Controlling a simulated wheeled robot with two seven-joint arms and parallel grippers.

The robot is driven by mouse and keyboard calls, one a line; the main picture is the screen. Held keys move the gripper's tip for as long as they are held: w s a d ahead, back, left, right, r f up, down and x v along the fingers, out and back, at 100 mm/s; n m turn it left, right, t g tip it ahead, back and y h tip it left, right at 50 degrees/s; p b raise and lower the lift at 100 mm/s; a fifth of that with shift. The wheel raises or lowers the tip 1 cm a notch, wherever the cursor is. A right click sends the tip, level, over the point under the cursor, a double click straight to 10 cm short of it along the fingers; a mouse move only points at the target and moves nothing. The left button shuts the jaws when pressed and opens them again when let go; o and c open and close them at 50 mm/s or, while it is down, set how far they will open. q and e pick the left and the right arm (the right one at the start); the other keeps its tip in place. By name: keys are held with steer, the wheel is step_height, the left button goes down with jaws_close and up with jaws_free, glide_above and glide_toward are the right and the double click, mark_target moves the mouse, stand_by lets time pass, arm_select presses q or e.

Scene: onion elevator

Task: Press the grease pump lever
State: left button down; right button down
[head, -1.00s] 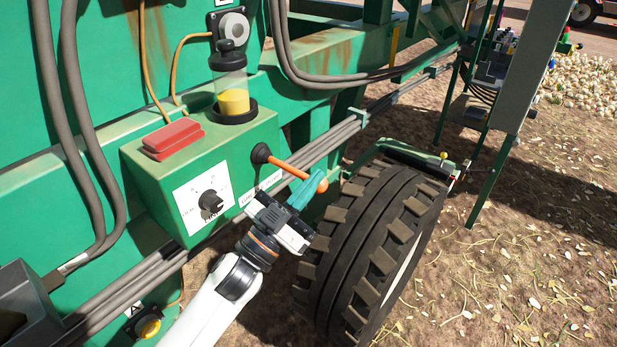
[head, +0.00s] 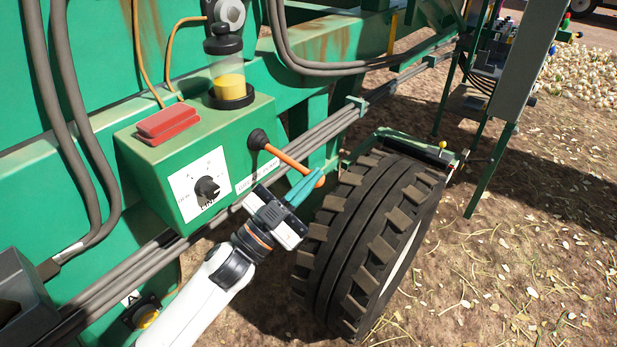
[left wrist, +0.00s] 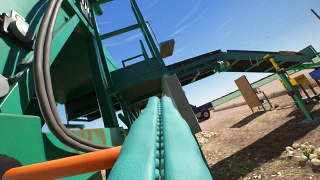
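The grease pump lever (head: 284,158) is an orange rod with a rounded end, coming out of a black boot on the green pump box (head: 232,150). It slopes down to the right. My left gripper (head: 303,188) has its teal fingers across the lever near its outer end. In the left wrist view the two fingers (left wrist: 160,120) lie flat together with nothing between them. The orange lever (left wrist: 60,165) runs in from the left and goes out of sight at the fingers. They look to be touching, but the contact itself is hidden. My right gripper is not in view.
A large black tyre (head: 370,235) stands right beside my left gripper. The box carries a black dial (head: 206,187), a red block (head: 167,123) and a grease reservoir (head: 229,80). Grey pipes (head: 300,145) run behind the lever. Open soil lies to the right.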

arm_select(q)
steer(key=shift+w+a+f+m+g+h+b, duration=0.2)
steer(key=shift+f+m+g+b, duration=0.15)
steer(key=shift+f+m+g, duration=0.45)
steer(key=shift+w+a+f+m+g+h+b, duration=0.1)
steer(key=shift+a+f+m+g+h+b, duration=0.2)
steer(key=shift+f+m, duration=0.85)
steer(key=shift+w+a+f+m+g+h+b, duration=0.1)
steer(key=shift+f+m+g+b, duration=0.25)
steer(key=shift+f+m+g, duration=0.65)
steer(key=shift+r+t, duration=0.15)
steer(key=shift+t, duration=0.15)
